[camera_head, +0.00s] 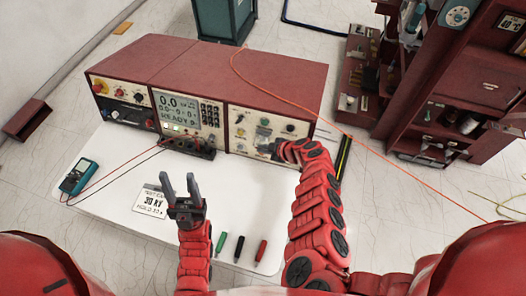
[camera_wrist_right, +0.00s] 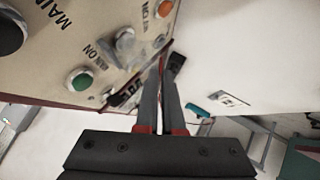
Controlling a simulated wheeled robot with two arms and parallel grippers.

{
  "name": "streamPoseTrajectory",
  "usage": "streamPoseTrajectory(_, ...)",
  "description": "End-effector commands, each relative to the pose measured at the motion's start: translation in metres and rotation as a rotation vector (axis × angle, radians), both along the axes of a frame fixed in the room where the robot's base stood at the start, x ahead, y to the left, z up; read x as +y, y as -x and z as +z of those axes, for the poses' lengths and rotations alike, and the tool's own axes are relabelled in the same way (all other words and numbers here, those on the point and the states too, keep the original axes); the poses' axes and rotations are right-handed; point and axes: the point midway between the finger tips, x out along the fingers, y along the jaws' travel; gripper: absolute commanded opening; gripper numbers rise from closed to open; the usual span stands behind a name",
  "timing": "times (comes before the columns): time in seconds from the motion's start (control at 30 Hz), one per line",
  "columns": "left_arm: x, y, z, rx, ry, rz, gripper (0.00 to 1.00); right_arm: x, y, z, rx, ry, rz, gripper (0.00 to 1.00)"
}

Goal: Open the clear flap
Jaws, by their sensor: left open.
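The clear flap (camera_head: 263,136) is a small translucent cover on the right front panel of the red console (camera_head: 205,75). In the right wrist view a see-through grey piece (camera_wrist_right: 125,44) that looks like it sits between a green button and an orange one. My right gripper (camera_head: 281,150) is at the panel just right of and below the flap, mostly hidden by its own wrist. In the right wrist view its fingers (camera_wrist_right: 163,75) are close together with nothing seen between them, beside the panel. My left gripper (camera_head: 181,187) is open and empty above the white table.
The white table (camera_head: 110,215) holds a teal multimeter (camera_head: 78,178) with leads, a printed card (camera_head: 152,202) and several markers (camera_head: 239,248). An orange cable (camera_head: 345,130) crosses the console's right side. A red shelf unit (camera_head: 450,90) stands at right.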

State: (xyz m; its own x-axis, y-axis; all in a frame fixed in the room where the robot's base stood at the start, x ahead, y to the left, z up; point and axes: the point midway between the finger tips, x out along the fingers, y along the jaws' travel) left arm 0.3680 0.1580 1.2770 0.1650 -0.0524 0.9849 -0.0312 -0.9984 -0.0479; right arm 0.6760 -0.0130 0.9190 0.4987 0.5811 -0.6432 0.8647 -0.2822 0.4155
Motion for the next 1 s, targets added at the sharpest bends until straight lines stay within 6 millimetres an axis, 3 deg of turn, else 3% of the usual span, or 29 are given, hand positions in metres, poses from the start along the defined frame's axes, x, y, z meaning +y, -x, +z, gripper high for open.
streamPoseTrajectory(0.33, 0.0, 0.0, -0.032, 0.0, 0.0, 0.0, 0.5, -0.002, -0.008, 0.015, 0.222, -0.085, -0.005, 0.0)
streamPoseTrajectory(0.7, 0.0, 0.0, -0.089, 0.0, 0.0, 0.0, 0.5, -0.006, -0.015, 0.028, 0.508, -0.172, -0.001, 0.0)
streamPoseTrajectory(1.0, 0.0, 0.0, -0.116, 0.0, 0.0, 0.0, 0.5, -0.007, -0.018, 0.036, 0.628, -0.205, -0.001, 0.0)
